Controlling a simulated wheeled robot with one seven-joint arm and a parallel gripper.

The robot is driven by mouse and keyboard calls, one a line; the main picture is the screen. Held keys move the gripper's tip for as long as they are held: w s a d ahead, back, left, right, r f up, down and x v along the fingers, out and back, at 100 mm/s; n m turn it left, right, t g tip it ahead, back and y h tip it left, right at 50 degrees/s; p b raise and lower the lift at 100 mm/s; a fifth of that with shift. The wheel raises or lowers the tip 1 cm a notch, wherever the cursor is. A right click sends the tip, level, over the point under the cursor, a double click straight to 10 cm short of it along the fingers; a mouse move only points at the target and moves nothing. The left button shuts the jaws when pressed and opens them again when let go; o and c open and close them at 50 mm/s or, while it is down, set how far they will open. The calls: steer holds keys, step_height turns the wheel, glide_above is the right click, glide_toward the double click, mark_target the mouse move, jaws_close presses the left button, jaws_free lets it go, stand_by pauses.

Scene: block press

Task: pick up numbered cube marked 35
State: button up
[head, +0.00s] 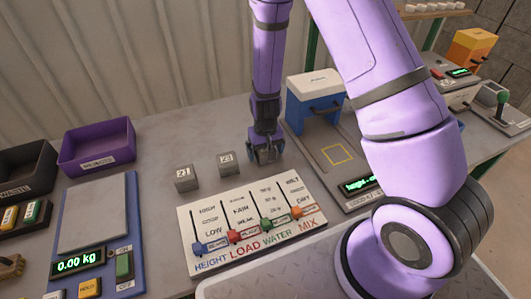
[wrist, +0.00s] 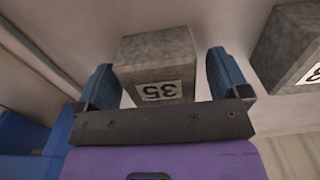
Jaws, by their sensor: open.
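The grey stone-like cube marked 35 (wrist: 158,58) is in the wrist view, its label upside down, between the two blue fingers of my gripper (wrist: 163,82). A gap shows between the cube and each finger, most clearly on the right. My gripper (head: 266,157) is open and pointing down, low over the grey table (head: 150,150) in the head view. There the cube is hidden, or nearly so, by the gripper.
Two other grey cubes, apparently marked 21 (head: 186,178) and 23 (head: 229,163), stand left of my gripper. A slider panel (head: 222,243) lies in front. A blue-and-white press (head: 315,98) stands to the right. A purple bin (head: 97,145) and scale (head: 98,215) are left.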

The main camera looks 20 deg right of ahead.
steer(key=c, duration=1.2)
steer(key=shift+c, duration=0.2)
steer(key=shift+r, duration=0.1)
